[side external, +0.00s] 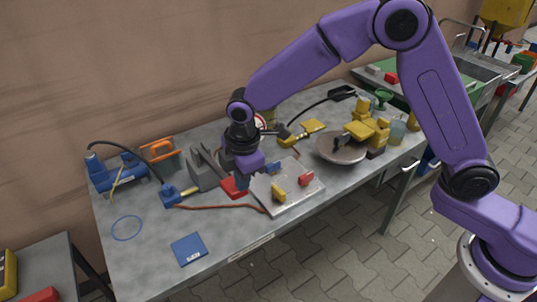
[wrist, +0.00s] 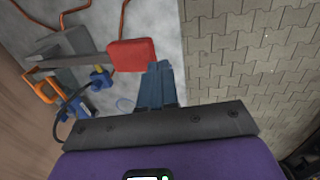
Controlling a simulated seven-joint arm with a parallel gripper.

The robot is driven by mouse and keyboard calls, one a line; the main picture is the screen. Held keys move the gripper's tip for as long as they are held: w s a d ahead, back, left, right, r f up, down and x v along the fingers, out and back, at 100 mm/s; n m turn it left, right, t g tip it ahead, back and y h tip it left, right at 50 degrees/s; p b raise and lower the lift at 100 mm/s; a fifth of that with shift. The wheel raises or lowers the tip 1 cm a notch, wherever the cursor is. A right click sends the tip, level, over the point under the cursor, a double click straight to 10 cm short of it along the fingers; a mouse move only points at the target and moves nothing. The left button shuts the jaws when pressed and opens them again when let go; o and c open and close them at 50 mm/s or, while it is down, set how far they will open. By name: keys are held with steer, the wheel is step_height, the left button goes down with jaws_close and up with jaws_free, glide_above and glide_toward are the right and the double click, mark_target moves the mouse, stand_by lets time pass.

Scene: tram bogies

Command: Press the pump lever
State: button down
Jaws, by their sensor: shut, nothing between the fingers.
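The pump is a grey device (side external: 203,172) near the middle of the bench, with a long grey lever ending in a red pad (side external: 230,187). In the wrist view the lever (wrist: 82,61) runs from the left to its red pad (wrist: 132,54). My gripper (side external: 243,182) is shut and empty, pointing down close beside the red pad. In the wrist view its blue-grey fingertips (wrist: 160,67) show just right of the pad's edge. I cannot tell whether they touch it.
A metal plate (side external: 290,198) with small red and yellow blocks lies right of my gripper. A blue device (side external: 117,173) and an orange-handled item (side external: 158,149) stand left. A round grey dish (side external: 341,149) and yellow parts (side external: 372,131) are on the right. The bench's front left is mostly clear around a blue pad (side external: 189,249).

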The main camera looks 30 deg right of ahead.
steer(key=shift+g, duration=0.5)
steer(key=w+r, duration=0.4)
steer(key=shift+a, duration=0.4)
step_height(320, 180, up, 6)
steer(key=g, duration=0.2)
glide_above(233, 185)
steer(key=w, duration=0.2)
steer(key=shift+w+r, duration=0.2)
steer(key=shift+r, duration=0.35)
steer(key=shift+f, duration=0.15)
steer(key=f, duration=0.4)
steer(key=s+f, duration=0.1)
steer(key=f, duration=0.4)
steer(key=s+f, duration=0.1)
steer(key=f, duration=0.3)
steer(key=shift+f, duration=0.35)
